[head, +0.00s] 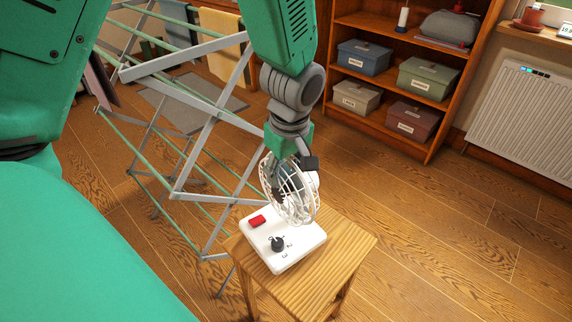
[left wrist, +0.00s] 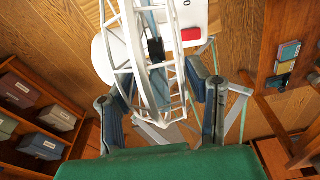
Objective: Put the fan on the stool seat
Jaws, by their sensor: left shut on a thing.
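The fan has a white wire cage (head: 290,195) and a white base (head: 300,248) with a red button and a black knob. Its base is over the wooden stool seat (head: 346,246) and appears to rest on it, near the seat's left side. My left gripper (head: 292,163) reaches down from above and is shut on the fan at its cage. In the left wrist view the cage (left wrist: 150,60) stands between the two fingers. The arm and cage partly hide the grip. My right gripper is not in view.
A metal drying rack (head: 195,150) with green rods stands just left of the stool. A wooden shelf (head: 385,130) with several labelled boxes stands behind. A white radiator (head: 530,115) is at the right. The floor right of the stool is clear.

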